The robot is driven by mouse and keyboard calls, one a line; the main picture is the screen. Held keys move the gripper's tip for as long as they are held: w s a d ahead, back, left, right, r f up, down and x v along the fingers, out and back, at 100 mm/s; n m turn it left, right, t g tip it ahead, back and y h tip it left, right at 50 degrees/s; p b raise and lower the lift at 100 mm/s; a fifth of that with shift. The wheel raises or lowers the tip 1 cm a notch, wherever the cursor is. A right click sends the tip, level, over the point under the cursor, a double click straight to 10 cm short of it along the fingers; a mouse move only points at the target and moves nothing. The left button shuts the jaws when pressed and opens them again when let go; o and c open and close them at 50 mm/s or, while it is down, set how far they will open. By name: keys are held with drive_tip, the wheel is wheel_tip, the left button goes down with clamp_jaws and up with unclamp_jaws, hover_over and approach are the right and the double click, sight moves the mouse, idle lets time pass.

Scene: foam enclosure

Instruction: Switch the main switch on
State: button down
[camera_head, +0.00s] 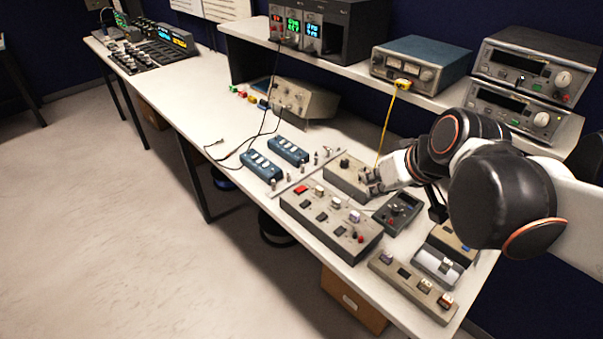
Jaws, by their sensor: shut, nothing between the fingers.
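My arm reaches in from the right over the workbench (245,125). My gripper (371,182) is shut and empty at the right end of a small grey control box (350,172) with a dark knob on top. I cannot tell whether the fingers touch the box. A larger grey panel (325,222) with a red button, white switches and dark knobs lies in front of it. A long beige switch strip (412,287) lies nearer the front right edge. Which of these carries the main switch cannot be told, as labels are too small to read.
A dark handheld meter (397,213) lies right of my gripper, close to the panel. Two blue switch units (262,166) lie left. A yellow cable (386,125) hangs from the shelf just behind my gripper. Instruments fill the shelf (350,72).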

drive_tip(key=w+a+f+n+y, duration=0.2)
drive_tip(key=w+a, duration=0.2)
drive_tip(key=w, duration=0.3)
drive_tip(key=w+a+f+n+g+y, duration=0.1)
drive_tip(key=w+a+f+n+y, duration=0.1)
drive_tip(key=w+a, duration=0.3)
drive_tip(key=shift+w+a+f+n, duration=0.3)
drive_tip(key=shift+w+f+n, duration=0.1)
drive_tip(key=shift+w+f, duration=0.6)
drive_tip(key=shift+w+r, duration=0.1)
drive_tip(key=shift+w, duration=0.05)
drive_tip(key=b, duration=0.3)
hover_over(301, 191)
wheel_tip(301, 191, down, 7)
drive_tip(key=shift+w+d+f, duration=0.1)
drive_tip(key=shift+d, duration=0.05)
wheel_tip(301, 191, down, 2)
drive_tip(key=shift+f+b, duration=0.15)
drive_tip(key=shift+b, duration=0.4)
drive_tip(key=shift+a+f+b, duration=0.2)
drive_tip(key=shift+f+b, duration=0.1)
drive_tip(key=shift+f, duration=0.4)
